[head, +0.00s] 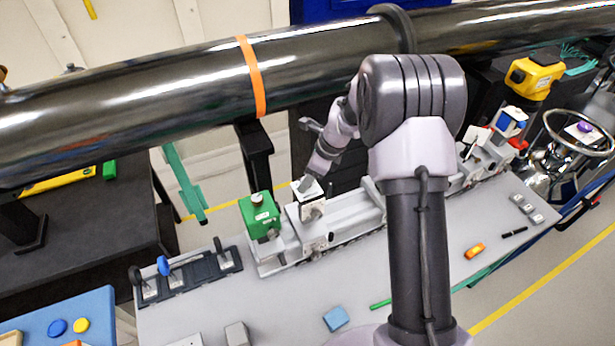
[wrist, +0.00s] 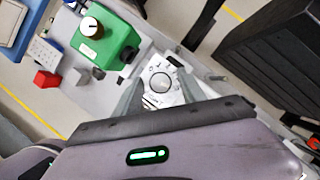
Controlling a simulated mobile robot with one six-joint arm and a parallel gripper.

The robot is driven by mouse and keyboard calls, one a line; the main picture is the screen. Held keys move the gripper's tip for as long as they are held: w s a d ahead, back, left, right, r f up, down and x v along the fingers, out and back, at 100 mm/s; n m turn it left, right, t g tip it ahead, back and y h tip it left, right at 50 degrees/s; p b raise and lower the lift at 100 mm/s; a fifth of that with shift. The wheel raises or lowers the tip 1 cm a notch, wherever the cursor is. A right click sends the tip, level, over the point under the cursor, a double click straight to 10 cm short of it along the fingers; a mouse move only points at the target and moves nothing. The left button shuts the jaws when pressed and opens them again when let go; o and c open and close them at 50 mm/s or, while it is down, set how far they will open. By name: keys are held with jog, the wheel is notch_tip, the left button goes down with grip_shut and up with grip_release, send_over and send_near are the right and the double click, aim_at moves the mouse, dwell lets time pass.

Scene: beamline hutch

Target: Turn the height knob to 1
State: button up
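A white-topped block with a round dial knob (wrist: 160,82) and printed marks around it shows in the wrist view, just past my gripper. I cannot read its label or setting. In the head view the same white block (head: 311,208) stands on the grey rail unit, right of a green box. My gripper (wrist: 159,97) has its two grey fingers apart, one to the left and one to the right of the dial, with nothing seen held. Whether the fingers touch the knob cannot be told. In the head view my gripper (head: 309,184) is small, directly over the block.
The green box (head: 260,217) with a pale round knob stands close beside the block. A long dark pipe (head: 200,92) with an orange band runs behind the bench. A lever panel (head: 188,274) lies to the left. A blue block (head: 336,319) lies on the bench front.

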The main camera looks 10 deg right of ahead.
grip_shut()
jog(key=shift+n, duration=0.3)
jog(key=n+g, duration=0.1)
jog(key=n, duration=0.1)
jog(key=n+p, duration=0.1)
jog(key=n, duration=0.1)
jog(key=shift+w+n+g+y, duration=0.15)
jog(key=shift+n+g+y, duration=0.15)
jog(key=shift+g+y, duration=0.1)
jog(key=n+g+p, duration=0.2)
jog(key=n, duration=0.3)
jog(key=shift+r, duration=0.1)
jog(key=n+g+h+p, duration=0.1)
jog(key=n, duration=0.2)
jog(key=n+g+h+p, duration=0.1)
jog(key=n, duration=0.2)
jog(key=shift+w+a+n, duration=0.1)
jog(key=shift+w+n, duration=0.05)
jog(key=shift+n, duration=0.25)
jog(key=n+h, duration=0.1)
jog(key=n, duration=0.2)
jog(key=shift+g, duration=0.3)
jog(key=shift+a+n+h+p, duration=0.1)
jog(key=shift+n+h+p, duration=0.4)
jog(key=shift+n, duration=1.3)
jog(key=shift+h, duration=0.3)
